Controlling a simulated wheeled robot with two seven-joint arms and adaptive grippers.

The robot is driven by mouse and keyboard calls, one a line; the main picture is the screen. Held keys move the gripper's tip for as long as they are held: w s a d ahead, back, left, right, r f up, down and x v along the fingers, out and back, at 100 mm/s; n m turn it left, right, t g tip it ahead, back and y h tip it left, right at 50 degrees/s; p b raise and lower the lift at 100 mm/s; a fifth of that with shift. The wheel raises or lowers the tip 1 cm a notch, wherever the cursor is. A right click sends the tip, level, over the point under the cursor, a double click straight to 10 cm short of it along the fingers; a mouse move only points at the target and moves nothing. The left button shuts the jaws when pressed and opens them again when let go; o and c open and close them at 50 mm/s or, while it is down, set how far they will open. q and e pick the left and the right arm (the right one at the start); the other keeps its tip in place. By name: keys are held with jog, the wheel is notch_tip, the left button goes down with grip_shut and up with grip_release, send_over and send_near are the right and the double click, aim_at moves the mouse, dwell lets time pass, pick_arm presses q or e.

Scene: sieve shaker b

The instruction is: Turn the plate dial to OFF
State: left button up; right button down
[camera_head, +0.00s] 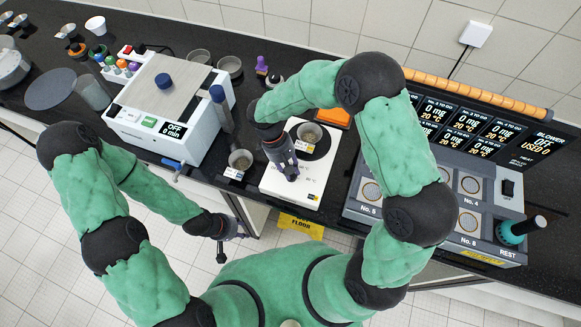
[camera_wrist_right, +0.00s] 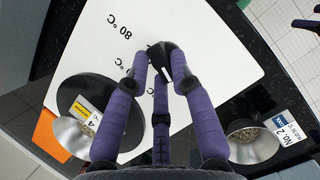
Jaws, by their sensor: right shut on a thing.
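The white hot plate (camera_head: 310,187) stands on the black bench in the middle of the head view. In the right wrist view, its white top (camera_wrist_right: 220,50) carries printed temperature marks, one reading 80 °C. My right gripper (camera_head: 290,174) reaches down over its near part. In the right wrist view, the purple fingers (camera_wrist_right: 160,78) are closed around the black plate dial (camera_wrist_right: 178,64), which has a white mark. The fingers hide part of the dial, and I cannot read its setting. My left gripper (camera_head: 229,247) is low, in front of the bench, with its fingers apart and empty.
A metal bowl (camera_head: 309,133) sits on the plate's dark round heater (camera_wrist_right: 130,117). Another bowl, labelled No. 2 (camera_wrist_right: 251,141), stands close beside the plate. The sieve shaker (camera_head: 155,125) is to the left, the moisture-heater console (camera_head: 440,200) to the right.

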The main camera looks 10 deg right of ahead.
jog(key=shift+n, duration=0.3)
dwell(0.4)
jog(key=c, duration=1.1)
grip_release()
jog(key=shift+o, duration=0.2)
jog(key=v, duration=1.2)
jog(key=shift+a, duration=0.15)
jog(key=shift+s+f, duration=0.1)
jog(key=shift+s, duration=0.1)
